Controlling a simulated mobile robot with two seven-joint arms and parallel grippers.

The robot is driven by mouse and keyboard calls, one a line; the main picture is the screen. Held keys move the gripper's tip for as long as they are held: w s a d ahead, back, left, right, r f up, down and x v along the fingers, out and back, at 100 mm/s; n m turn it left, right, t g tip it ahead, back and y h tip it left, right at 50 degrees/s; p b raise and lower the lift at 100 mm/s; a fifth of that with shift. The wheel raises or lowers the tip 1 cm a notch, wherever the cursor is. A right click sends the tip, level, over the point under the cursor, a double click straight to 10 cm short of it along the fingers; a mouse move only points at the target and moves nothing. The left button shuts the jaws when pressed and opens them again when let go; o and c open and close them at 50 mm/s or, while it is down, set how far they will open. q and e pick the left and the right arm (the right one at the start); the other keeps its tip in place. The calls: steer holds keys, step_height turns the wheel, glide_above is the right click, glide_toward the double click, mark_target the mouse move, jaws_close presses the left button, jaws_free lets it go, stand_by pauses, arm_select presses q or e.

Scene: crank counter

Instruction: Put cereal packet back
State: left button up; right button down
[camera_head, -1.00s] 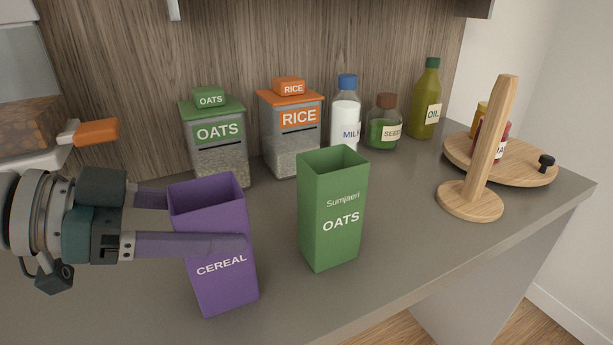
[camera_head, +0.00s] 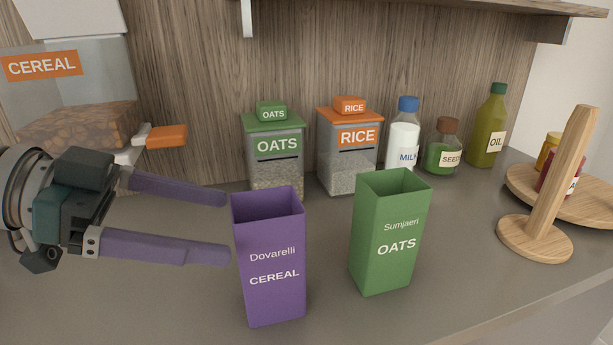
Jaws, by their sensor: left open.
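The purple cereal packet (camera_head: 272,265) stands upright on the grey counter, open at the top, its label facing me. My left gripper (camera_head: 229,228) comes in from the left with its two purple-grey fingers spread apart. The fingertips end at the left side of the packet, near its upper edge, with nothing between them. Whether a tip touches the packet I cannot tell. My right gripper is not in view.
A green oats packet (camera_head: 387,245) stands right of the cereal packet. Behind are an oats canister (camera_head: 276,165), a rice canister (camera_head: 347,155) and bottles. A cereal dispenser (camera_head: 75,120) with an orange lever (camera_head: 166,136) is at left. A wooden post (camera_head: 560,185) stands at right.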

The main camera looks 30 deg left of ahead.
arm_select(q)
steer(key=v, duration=0.5)
steer(key=shift+r, duration=0.1)
steer(key=shift+s+d, duration=0.1)
